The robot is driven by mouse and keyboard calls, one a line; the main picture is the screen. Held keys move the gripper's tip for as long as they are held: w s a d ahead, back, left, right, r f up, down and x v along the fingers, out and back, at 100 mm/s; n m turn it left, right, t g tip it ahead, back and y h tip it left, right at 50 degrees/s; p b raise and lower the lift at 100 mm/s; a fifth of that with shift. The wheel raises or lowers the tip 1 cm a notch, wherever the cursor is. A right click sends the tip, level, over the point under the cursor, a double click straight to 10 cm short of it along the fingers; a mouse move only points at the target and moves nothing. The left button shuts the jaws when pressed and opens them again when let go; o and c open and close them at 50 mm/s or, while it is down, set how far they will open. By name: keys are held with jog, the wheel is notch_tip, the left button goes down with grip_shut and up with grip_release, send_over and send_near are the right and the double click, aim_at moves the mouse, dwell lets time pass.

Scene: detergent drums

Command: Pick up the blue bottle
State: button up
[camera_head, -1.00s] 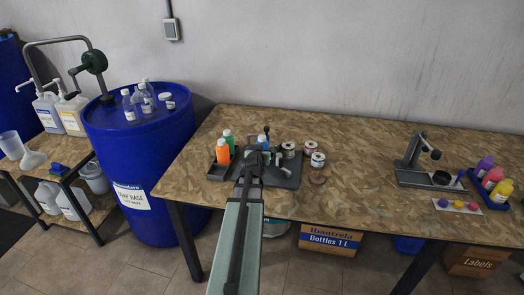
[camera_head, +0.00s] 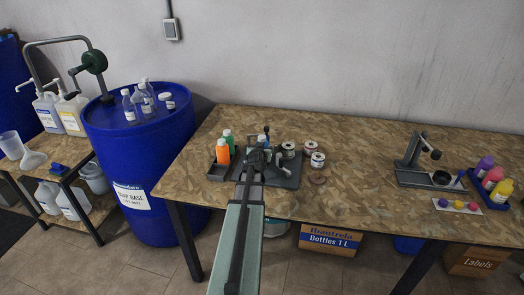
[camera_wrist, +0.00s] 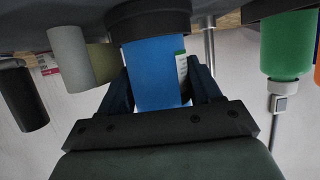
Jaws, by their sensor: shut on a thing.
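The blue bottle (camera_wrist: 155,72) is upright in relation to my fingers and sits between them in the wrist view, with a dark collar or ring at one end. My gripper (camera_wrist: 160,90) is shut on it, one dark finger on each side. In the head view my gripper (camera_head: 257,158) is over the grey fixture on the bench and hides most of the bottle; only a small blue part (camera_head: 262,139) shows behind it. I cannot tell whether the bottle is clear of its support.
An orange bottle (camera_head: 223,152) and a green bottle (camera_head: 228,137) stand close on the left in a dark tray (camera_head: 218,172). Several jars, one (camera_head: 317,160) at the right, stand beside the grey fixture (camera_head: 283,180). The bench's middle right is free.

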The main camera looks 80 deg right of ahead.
jog(key=c, duration=0.4)
jog(key=shift+o, duration=0.2)
jog(key=shift+r, duration=0.1)
